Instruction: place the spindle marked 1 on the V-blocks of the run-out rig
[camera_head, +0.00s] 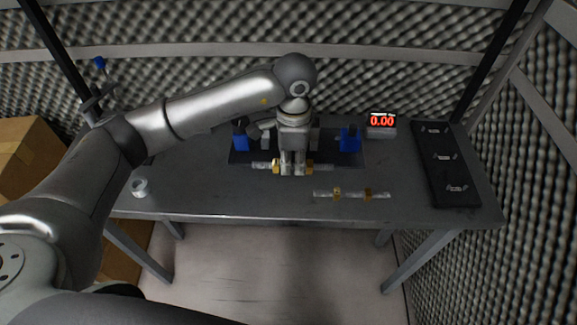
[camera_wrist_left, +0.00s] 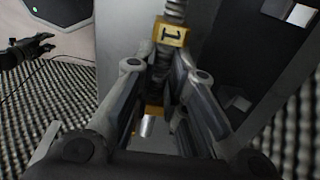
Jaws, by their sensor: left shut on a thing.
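My left gripper (camera_head: 292,168) points down and is shut on the spindle marked 1 (camera_head: 262,166), near its middle. The spindle is a metal shaft with brass-coloured collars, lying across the picture. In the left wrist view, the "1" shows on a yellow collar (camera_wrist_left: 171,33) beyond the fingers (camera_wrist_left: 160,105). The run-out rig is a dark plate (camera_head: 345,160) with a blue block at the left (camera_head: 241,139) and another at the right (camera_head: 350,140). The gripper and spindle are at its front edge; V notches are not discernible. A dark gripper, apparently my right one (camera_wrist_left: 27,50), shows small in the wrist view.
A second brass-collared spindle (camera_head: 378,195) lies in front on the table (camera_head: 205,187). A red display reading 0.00 (camera_head: 381,121) stands behind right. A black rack with light holders (camera_head: 435,190) is at the right. A small ring (camera_head: 140,187) lies left. Foam walls surround the table.

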